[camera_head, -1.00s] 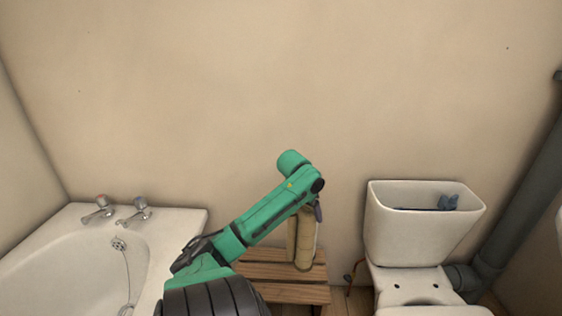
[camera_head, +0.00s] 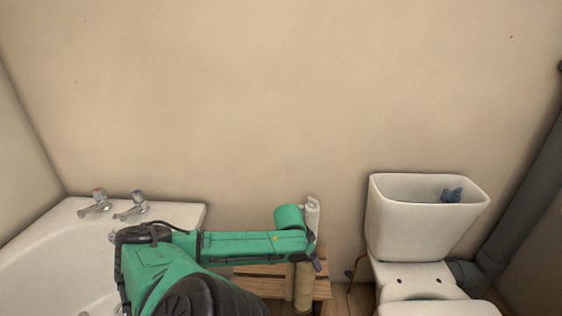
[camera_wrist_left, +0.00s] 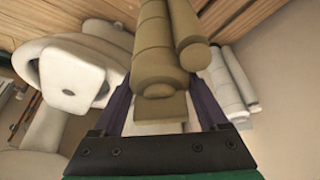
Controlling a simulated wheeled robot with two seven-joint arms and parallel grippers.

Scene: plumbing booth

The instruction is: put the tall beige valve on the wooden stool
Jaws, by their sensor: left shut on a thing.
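The tall beige valve (camera_head: 304,287) hangs roughly upright below my left gripper in the head view, partly covered by the wrist. In the left wrist view the beige valve (camera_wrist_left: 155,50) sits between the dark fingers of my left gripper (camera_wrist_left: 162,105), which is shut on it. The wooden stool (camera_head: 255,286) is a slatted top below my arm, partly hidden by it. The valve overlaps the stool's right part in the head view. I cannot tell whether its lower end touches the slats. My right gripper is not in view.
A white valve-like object (camera_head: 312,214) stands just behind my gripper by the wall; it also shows close to the beige valve in the left wrist view (camera_wrist_left: 231,82). The toilet (camera_head: 415,238) is to the right. The bathtub (camera_head: 50,245) is to the left.

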